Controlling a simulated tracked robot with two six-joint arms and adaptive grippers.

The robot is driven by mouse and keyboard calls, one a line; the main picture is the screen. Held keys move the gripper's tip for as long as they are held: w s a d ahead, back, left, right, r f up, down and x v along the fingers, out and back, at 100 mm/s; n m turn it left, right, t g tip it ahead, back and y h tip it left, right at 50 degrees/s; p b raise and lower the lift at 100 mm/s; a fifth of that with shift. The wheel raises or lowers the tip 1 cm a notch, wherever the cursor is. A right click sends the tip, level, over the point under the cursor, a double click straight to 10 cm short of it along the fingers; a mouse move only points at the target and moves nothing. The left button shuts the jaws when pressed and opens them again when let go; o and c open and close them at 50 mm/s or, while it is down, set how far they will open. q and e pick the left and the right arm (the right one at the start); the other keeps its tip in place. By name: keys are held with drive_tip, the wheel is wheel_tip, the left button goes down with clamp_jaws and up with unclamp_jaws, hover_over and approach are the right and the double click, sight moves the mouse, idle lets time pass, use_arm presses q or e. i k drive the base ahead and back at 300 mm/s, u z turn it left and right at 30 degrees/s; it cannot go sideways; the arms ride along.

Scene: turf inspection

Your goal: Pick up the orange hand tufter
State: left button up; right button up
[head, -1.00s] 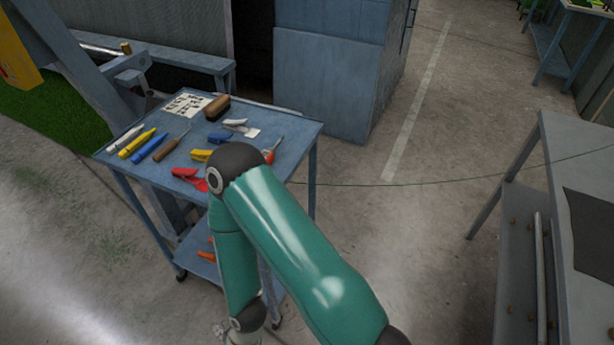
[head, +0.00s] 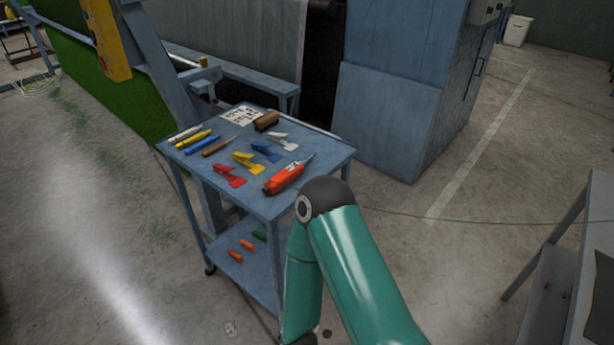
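The orange hand tufter (head: 286,176) lies on the top shelf of a blue cart (head: 262,205), near its right front corner. It is orange-red with a dark grey part at its far end, and it shows in full. One of my teal arms comes in from the lower right, its elbow just right of and in front of the cart. Its forearm points down and leaves the picture at the bottom, so its gripper is out of view. My other arm and gripper are not in view. Nothing is touching the tufter.
Red (head: 229,176), yellow (head: 249,162), blue (head: 267,151) and white (head: 283,141) clamp-like tools lie beside the tufter. A brush (head: 267,121), a printed sheet (head: 241,115) and several slim hand tools lie farther back. A blue cabinet (head: 395,115) stands behind; a grey table (head: 570,275) is at right.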

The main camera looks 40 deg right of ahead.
sight(293, 171)
drive_tip(key=u, duration=1.15)
drive_tip(key=i, duration=0.15)
drive_tip(key=z, duration=3.3)
drive_tip(key=i, duration=1)
drive_tip(key=u, duration=0.25)
